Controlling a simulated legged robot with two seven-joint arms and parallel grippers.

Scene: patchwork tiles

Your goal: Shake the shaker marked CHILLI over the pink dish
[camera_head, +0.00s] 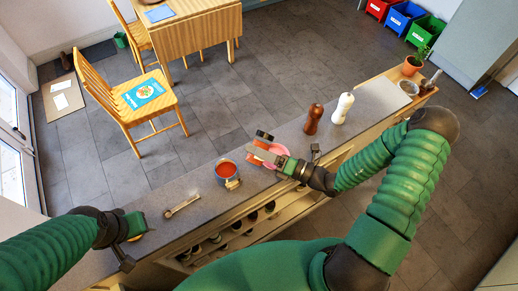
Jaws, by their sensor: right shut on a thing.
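The pink dish (280,150) sits on the grey counter near the middle of the view, partly hidden by my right gripper and the shaker. My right gripper (278,161) is shut on a small orange-red shaker (262,145) with dark ends, at the dish's left side and overlapping it in view. I cannot read any label on the shaker, nor tell its height above the dish. My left gripper (138,226) is over the counter's left part, apart from the dish; its fingers are too unclear to tell open from shut.
A blue pot with red contents (227,171) stands close left of the dish. A wooden spoon (182,206) lies further left. A brown mill (313,119) and a white mill (343,107) stand to the right, near a pale board (380,99). The counter between spoon and pot is clear.

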